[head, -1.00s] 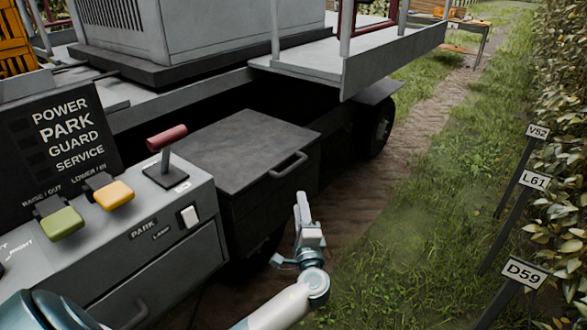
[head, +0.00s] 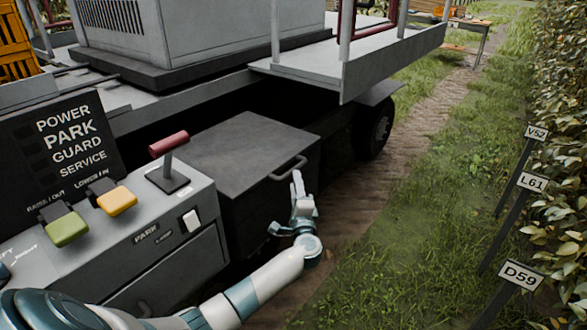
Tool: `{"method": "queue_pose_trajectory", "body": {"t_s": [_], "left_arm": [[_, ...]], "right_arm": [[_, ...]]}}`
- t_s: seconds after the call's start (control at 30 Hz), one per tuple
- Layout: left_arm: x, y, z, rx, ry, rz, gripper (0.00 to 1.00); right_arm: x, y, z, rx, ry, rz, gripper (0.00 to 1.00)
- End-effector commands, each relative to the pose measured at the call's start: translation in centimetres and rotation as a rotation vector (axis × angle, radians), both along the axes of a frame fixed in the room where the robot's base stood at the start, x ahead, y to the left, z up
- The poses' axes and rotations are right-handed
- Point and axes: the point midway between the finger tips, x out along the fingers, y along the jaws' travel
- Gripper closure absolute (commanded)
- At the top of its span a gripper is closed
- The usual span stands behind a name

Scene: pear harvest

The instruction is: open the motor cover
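The motor cover appears to be the flat dark grey lid (head: 235,148) on a dark box beside the machine. It lies flat and closed, with a bar handle (head: 288,168) at its right edge. My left gripper (head: 301,190) is just below and right of that handle, its pale fingers pointing up towards it. My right gripper is not in view.
A grey control panel (head: 150,215) with a red-handled lever (head: 168,145), green and yellow switches and a white rocker stands left of the box. A platform (head: 350,65) overhangs behind. Grass and a dirt track lie open to the right, with label stakes (head: 521,275) beside the hedge.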

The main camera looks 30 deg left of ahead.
Motion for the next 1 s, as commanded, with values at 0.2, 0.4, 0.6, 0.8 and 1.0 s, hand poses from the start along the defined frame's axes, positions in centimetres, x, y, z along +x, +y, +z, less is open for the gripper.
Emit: {"method": "queue_pose_trajectory", "body": {"t_s": [0.2,0.4,0.6,0.8,1.0], "left_arm": [[2.9,2.5,0.7,0.002,0.002,0.001,0.66],[4.6,3.8,0.9,0.001,0.0,0.0,0.66],[5.1,4.3,0.9,0.001,0.001,0.0,0.66],[5.2,4.4,0.9,0.001,0.001,-0.001,0.66],[5.2,4.4,0.9,0.0,0.0,0.0,0.95]], "right_arm": [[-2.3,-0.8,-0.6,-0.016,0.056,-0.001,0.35],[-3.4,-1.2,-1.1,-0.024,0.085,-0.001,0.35],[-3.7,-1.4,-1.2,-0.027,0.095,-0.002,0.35],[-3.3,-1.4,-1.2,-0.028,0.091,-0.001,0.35],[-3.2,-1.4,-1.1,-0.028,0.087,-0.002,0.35]]}}
